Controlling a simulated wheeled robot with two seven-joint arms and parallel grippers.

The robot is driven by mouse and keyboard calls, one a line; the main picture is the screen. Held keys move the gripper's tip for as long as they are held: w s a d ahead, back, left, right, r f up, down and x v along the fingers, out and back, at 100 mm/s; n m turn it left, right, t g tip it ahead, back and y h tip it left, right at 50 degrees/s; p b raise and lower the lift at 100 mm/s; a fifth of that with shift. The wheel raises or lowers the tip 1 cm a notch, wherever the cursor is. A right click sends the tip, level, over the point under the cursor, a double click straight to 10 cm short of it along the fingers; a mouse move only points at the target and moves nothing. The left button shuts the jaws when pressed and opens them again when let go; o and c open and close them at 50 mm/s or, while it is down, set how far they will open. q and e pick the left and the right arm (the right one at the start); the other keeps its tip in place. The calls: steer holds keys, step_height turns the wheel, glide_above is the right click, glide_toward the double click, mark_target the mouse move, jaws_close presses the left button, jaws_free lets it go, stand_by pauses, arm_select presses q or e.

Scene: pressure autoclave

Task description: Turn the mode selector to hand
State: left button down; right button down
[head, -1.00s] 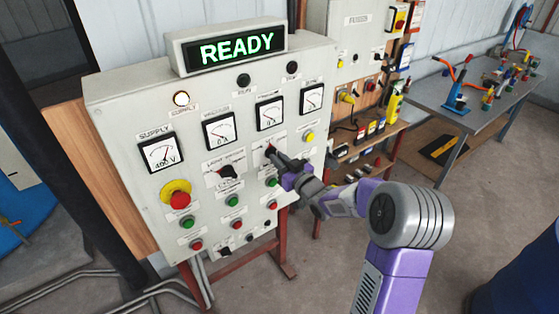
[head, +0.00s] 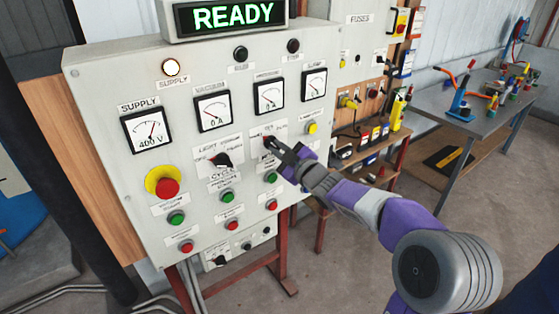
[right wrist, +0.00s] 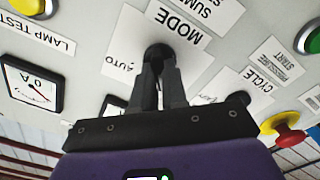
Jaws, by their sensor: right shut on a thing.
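The mode selector (right wrist: 158,52) is a small dark knob on the light grey panel. In the right wrist view it sits beside a tilted MODE label (right wrist: 178,22) and an AUTO label (right wrist: 124,60). My right gripper (right wrist: 160,68) is shut on the knob, with a dark finger on each side. In the head view my right gripper (head: 275,146) reaches the panel from the right and largely covers the selector. The knob's pointing direction is hidden by the fingers. My left gripper is not in view.
The panel (head: 100,90) carries a READY display (head: 232,15), several meters, a red emergency button (head: 167,187), another black selector (head: 221,160) and several push buttons close to my right gripper. A workbench (head: 425,105) with tools stands at the right.

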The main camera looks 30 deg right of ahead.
steer(key=shift+n+b, duration=0.8)
steer(key=shift+n, duration=0.2)
steer(key=c, duration=1.2)
jaws_free()
steer(key=shift+o, duration=0.2)
steer(key=s, duration=0.7)
steer(key=shift+s+d, duration=0.25)
steer(key=shift+d, duration=0.05)
